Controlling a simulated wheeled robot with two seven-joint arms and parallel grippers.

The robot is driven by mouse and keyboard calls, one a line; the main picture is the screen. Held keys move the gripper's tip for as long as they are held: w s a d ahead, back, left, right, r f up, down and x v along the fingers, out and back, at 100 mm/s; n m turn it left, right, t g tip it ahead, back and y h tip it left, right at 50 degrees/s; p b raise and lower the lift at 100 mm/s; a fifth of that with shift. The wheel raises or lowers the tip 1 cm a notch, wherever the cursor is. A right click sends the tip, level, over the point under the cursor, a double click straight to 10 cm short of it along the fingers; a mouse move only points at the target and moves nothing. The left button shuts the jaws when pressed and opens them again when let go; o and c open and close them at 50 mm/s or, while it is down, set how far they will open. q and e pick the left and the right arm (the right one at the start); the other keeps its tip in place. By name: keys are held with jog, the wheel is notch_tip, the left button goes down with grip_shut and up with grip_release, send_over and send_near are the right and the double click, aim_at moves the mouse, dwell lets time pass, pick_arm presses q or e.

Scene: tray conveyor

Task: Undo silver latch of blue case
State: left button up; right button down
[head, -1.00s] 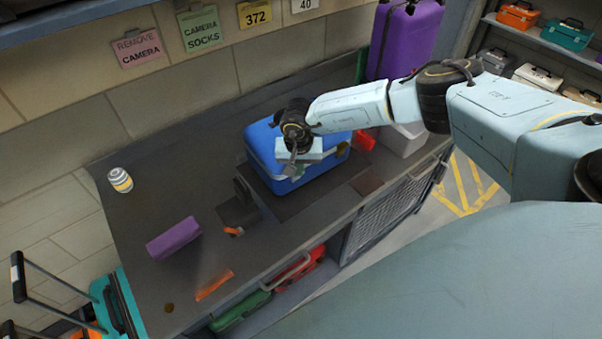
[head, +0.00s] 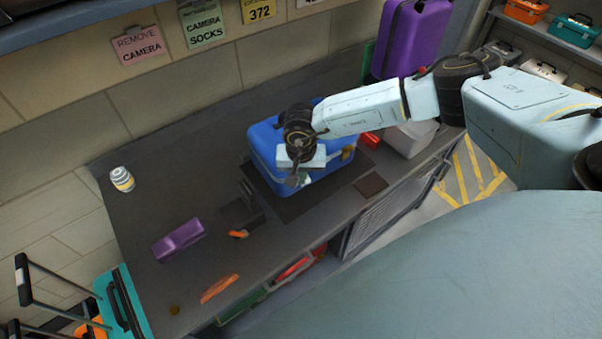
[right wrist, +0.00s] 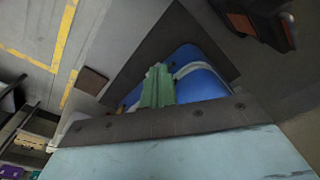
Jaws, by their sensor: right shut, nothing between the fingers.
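The blue case (head: 262,146) lies shut on a dark mat on the counter. My right gripper (head: 292,181) is over the near side of the case, with its fingers shut and empty. The gripper and wrist hide the middle of the case. A small pale patch beside the fingertips may be the silver latch, but I cannot tell. A brownish latch (head: 348,154) shows towards the right of the near side. In the right wrist view, the greenish fingers (right wrist: 157,86) are together in front of the blue case (right wrist: 204,84), which has a pale band. My left gripper is not in view.
A purple case (head: 180,241), orange items (head: 220,288) and a striped can (head: 122,179) are on the counter to the left. A grey-white box (head: 411,138) and a tall purple suitcase (head: 412,40) stand to the right.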

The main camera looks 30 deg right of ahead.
notch_tip(320, 180, up, 8)
jog(key=s, duration=0.2)
jog(key=shift+s+d+r+b, duration=0.2)
jog(key=shift+d+r+b, duration=0.1)
jog(key=shift+d, duration=0.15)
jog(key=shift+f, duration=0.1)
